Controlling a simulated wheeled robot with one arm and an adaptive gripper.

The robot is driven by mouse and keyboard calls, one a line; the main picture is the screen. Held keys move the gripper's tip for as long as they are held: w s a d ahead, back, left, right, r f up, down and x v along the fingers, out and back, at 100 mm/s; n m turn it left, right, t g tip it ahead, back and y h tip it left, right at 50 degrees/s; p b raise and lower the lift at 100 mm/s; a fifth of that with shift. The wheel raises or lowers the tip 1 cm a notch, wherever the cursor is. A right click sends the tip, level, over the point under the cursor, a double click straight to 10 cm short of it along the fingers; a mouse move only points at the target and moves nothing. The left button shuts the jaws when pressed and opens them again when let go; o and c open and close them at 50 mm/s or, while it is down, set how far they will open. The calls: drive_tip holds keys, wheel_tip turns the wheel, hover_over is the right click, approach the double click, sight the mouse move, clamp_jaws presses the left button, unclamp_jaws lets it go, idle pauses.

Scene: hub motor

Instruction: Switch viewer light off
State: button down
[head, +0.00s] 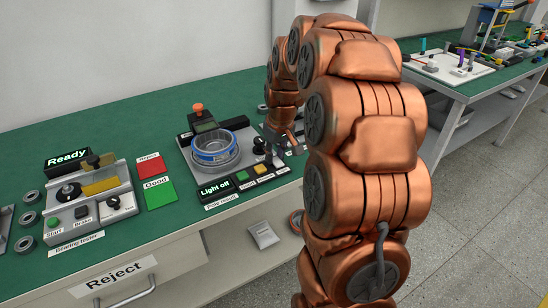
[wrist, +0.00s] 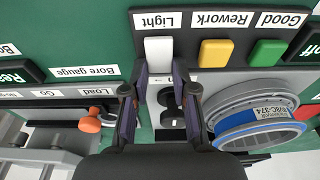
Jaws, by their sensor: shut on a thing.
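The viewer's display reads "Light off" (head: 215,188) in the head view. The white light switch (wrist: 158,50), beside the label "Light", lies at the tips of my gripper (wrist: 161,68) in the wrist view. One finger is on either side of it and the jaws are closed on it; the exact contact is hard to see. In the head view my gripper (head: 279,152) is at the viewer's right side and hides part of the panel. A black knob (wrist: 172,100) shows between the fingers, below the switch in the picture.
Yellow (wrist: 215,52) and green (wrist: 266,52) buttons sit beside the switch. A blue-and-silver ring part (head: 213,148) sits on the viewer. A bearing tester (head: 90,205) stands at left, near red (head: 150,165) and green (head: 160,193) mats.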

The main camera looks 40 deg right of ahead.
drive_tip(key=shift+s+t+b, duration=0.15)
drive_tip(key=shift+t+b, duration=0.35)
drive_tip(key=c, duration=0.9)
unclamp_jaws()
drive_tip(key=shift+r, duration=0.15)
drive_tip(key=v, duration=1.1)
drive_tip(key=shift+s+r, duration=0.2)
drive_tip(key=shift+r, duration=0.15)
